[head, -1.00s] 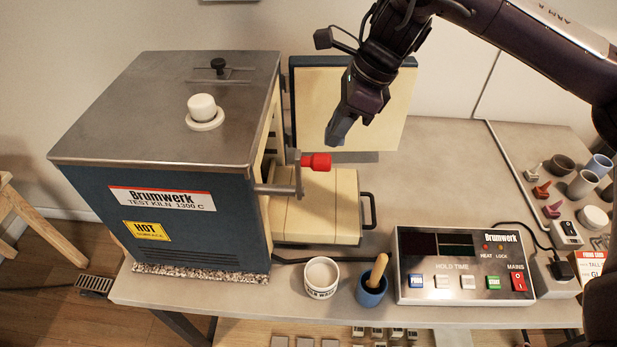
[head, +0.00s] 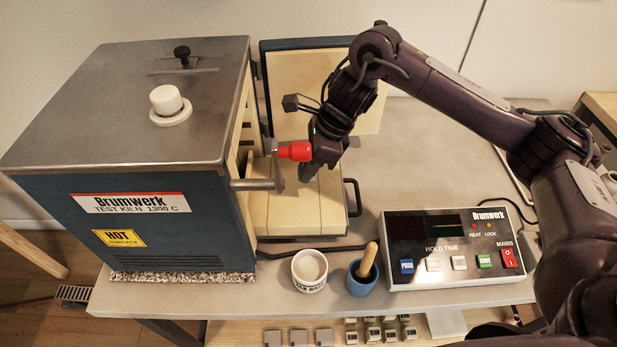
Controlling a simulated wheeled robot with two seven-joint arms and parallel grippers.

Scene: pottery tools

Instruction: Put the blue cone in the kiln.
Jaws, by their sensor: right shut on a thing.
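The kiln (head: 150,215) is a blue box with a steel top at the left. Its opening faces right, its cream-lined door (head: 300,85) stands open at the back, and its inside is mostly hidden from this angle. My right gripper (head: 313,163) points down over the cream brick shelf (head: 290,215) in front of the opening. My left gripper is out of view.
A metal bar (head: 255,184) and bracket stick out at the kiln's opening. A white pot (head: 309,271), a blue cup (head: 361,278) with a wooden handle and the control box (head: 450,245) stand along the front. The table behind the control box is clear.

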